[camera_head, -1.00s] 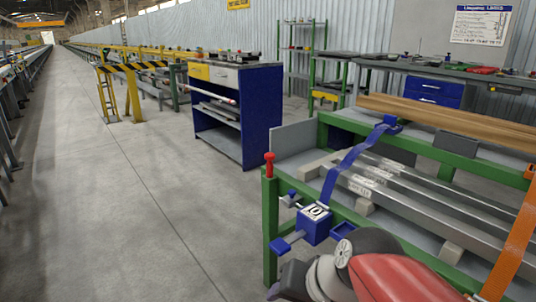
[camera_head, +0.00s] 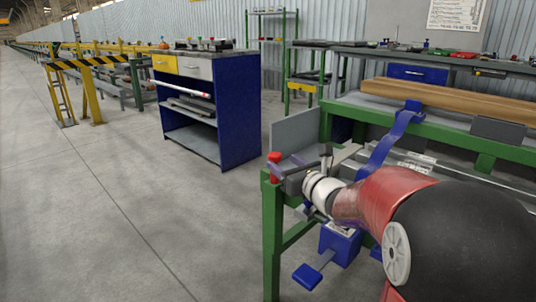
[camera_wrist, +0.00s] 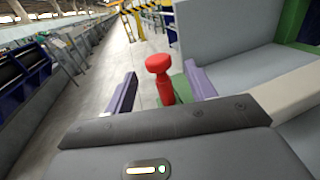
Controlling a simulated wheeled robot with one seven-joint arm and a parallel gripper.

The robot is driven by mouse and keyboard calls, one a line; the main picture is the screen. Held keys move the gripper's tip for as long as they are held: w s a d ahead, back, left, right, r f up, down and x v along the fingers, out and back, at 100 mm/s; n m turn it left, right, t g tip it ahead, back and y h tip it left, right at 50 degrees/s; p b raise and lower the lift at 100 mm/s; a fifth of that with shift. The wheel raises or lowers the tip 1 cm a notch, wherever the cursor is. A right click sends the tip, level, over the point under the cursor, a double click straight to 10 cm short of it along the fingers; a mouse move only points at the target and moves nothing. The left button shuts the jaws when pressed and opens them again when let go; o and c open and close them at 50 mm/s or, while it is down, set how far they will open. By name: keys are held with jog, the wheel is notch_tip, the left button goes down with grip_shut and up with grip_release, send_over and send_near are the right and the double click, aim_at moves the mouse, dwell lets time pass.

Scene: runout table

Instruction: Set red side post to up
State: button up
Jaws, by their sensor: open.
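The red side post (camera_wrist: 164,88) stands upright at the corner of the green table frame (camera_head: 271,235), with a round knob on top. In the wrist view it shows between my two open fingers, a little ahead of them. In the head view the red post (camera_head: 273,166) is beside my gripper (camera_head: 300,163), which reaches in from the right at the same height. I cannot tell whether a finger touches the post.
A grey upright plate (camera_head: 295,133) stands behind the post. A blue cabinet (camera_head: 238,110) stands further back. The floor at left is clear.

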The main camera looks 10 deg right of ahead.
aim_at(271, 153)
jog(key=x, duration=0.7)
jog(key=shift+a, duration=0.15)
jog(key=shift+r+p, duration=0.1)
jog(key=shift+p, duration=0.2)
grip_shut()
